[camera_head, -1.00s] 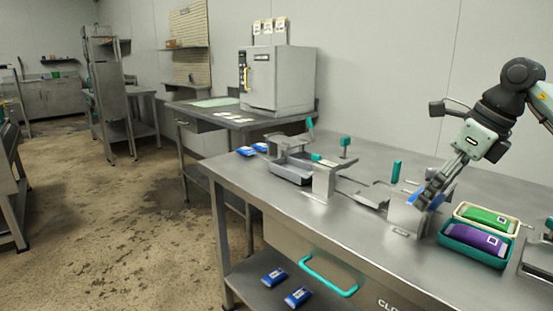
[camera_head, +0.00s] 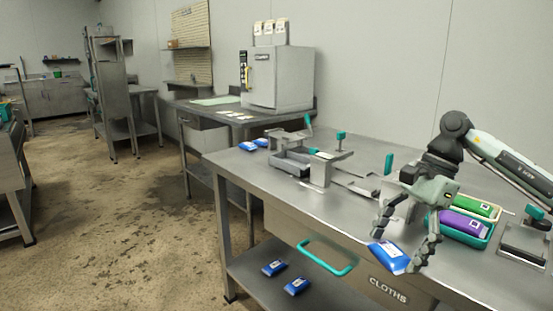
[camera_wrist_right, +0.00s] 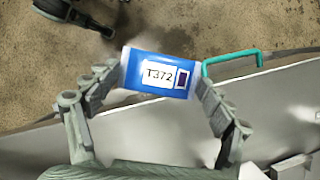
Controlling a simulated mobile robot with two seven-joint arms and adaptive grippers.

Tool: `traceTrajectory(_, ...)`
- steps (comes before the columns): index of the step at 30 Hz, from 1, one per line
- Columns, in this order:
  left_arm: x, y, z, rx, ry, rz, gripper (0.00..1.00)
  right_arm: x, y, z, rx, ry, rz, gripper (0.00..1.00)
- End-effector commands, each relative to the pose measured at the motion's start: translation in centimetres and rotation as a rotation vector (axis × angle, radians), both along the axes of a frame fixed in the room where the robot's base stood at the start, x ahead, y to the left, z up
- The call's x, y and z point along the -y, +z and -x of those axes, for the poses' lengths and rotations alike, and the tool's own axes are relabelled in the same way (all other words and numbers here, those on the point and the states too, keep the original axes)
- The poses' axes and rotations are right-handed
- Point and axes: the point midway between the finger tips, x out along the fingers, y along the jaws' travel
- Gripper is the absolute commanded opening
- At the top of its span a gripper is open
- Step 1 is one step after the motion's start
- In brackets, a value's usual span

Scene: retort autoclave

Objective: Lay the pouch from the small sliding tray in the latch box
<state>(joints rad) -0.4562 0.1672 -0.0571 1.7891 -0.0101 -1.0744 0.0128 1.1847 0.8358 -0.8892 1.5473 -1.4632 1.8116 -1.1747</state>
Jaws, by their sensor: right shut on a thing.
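My right gripper (camera_head: 408,250) is shut on a blue pouch (camera_head: 389,257). It holds the pouch by its two ends, tilted, over the front edge of the steel table. In the right wrist view the pouch (camera_wrist_right: 160,75) shows a white label reading T372. A grey open-topped box (camera_head: 291,162) with a teal-handled lever stands at the table's left end; it looks like the latch box, but its latch is too small to make out. The small sliding tray cannot be told for certain; my right arm hides part of that area. My left gripper is not in view.
Green and purple packs (camera_head: 463,224) lie in trays right of my gripper. A teal-handled device (camera_head: 527,240) stands at far right. A teal drawer handle (camera_head: 325,258) juts from the table front. Blue pouches (camera_head: 296,286) lie on the lower shelf. Table front left is clear.

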Motion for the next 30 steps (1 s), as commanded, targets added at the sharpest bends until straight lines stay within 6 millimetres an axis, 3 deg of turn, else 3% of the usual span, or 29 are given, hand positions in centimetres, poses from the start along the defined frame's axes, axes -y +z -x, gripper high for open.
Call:
traceTrajectory(6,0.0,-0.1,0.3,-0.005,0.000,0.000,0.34,-2.7,-4.6,3.0,-0.002,0.634,0.002,0.52)
traceTrajectory(13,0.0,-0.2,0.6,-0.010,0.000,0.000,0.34,-3.8,-7.8,5.7,0.002,1.122,0.001,0.52)
traceTrajectory(18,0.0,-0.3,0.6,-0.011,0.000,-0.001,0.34,-3.9,-8.7,6.5,0.003,1.266,0.002,0.52)
traceTrajectory(27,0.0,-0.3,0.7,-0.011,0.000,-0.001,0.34,-3.9,-8.8,6.6,0.005,1.281,-0.001,0.52)
traceTrajectory(30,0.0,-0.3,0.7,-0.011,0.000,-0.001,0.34,-3.9,-9.8,6.8,0.001,1.277,-0.004,0.52)
